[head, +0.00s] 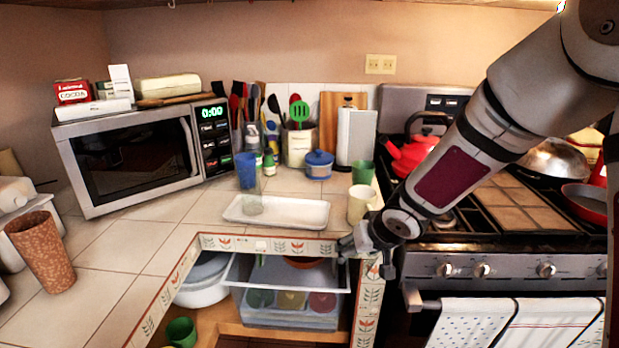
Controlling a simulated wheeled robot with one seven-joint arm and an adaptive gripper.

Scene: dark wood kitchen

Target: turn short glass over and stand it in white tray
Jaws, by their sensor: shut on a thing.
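The white tray (298,222) lies on the tiled counter near its front edge. A clear glass (252,205) shows at the tray's left end and looks upright. It is faint, and I cannot tell whether it is the short glass. My gripper (364,256) is at the counter's front edge, right of the tray and just below a cream cup (360,203). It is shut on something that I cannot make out. I cannot tell whether the cream cup touches it.
A green cup (362,172), blue cup (246,170) and blue pot (319,164) stand behind the tray. A brown tumbler (41,250) stands at left. The stove (480,262) is at right. An open-fronted shelf with bins (290,318) is below. Counter left of the tray is clear.

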